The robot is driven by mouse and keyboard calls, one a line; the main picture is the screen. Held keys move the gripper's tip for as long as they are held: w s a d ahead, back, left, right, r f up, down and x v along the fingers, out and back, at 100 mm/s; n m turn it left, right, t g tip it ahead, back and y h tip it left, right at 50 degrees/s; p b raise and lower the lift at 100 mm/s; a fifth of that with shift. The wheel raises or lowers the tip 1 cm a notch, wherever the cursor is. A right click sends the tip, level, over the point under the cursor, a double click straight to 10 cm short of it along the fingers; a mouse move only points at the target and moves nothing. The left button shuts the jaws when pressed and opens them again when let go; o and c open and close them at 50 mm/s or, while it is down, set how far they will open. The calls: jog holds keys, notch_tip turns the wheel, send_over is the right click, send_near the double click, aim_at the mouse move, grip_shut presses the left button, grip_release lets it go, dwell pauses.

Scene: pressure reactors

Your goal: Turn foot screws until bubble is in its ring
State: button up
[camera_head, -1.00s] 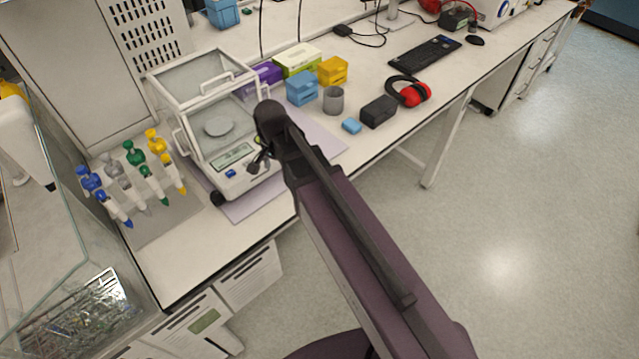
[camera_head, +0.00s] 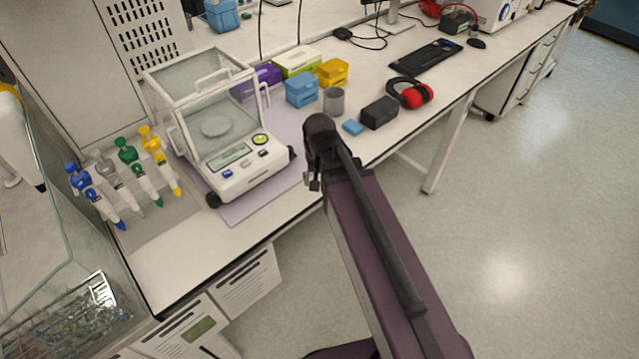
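An analytical balance (camera_head: 250,172) with a glass draft shield stands on a pale purple mat (camera_head: 232,209) on the bench. Its round green bubble level (camera_head: 260,139) shows on the front panel, right of the display; the bubble is too small to place against its ring. A black foot screw (camera_head: 212,200) shows at the front left corner and another foot screw (camera_head: 292,154) at the front right. My gripper (camera_head: 313,181) hangs just right of the front right foot screw, apart from it, near the bench's front edge. Its fingers are small and dark, partly hidden by my wrist.
Blue box (camera_head: 301,89), grey cup (camera_head: 334,101), blue sponge (camera_head: 352,127), black box (camera_head: 379,113) and red earmuffs (camera_head: 417,95) lie behind and right of my arm. Open floor lies right of the bench.

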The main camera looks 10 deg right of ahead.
jog(key=shift+s+d, duration=0.1)
jog(key=shift+d, duration=0.15)
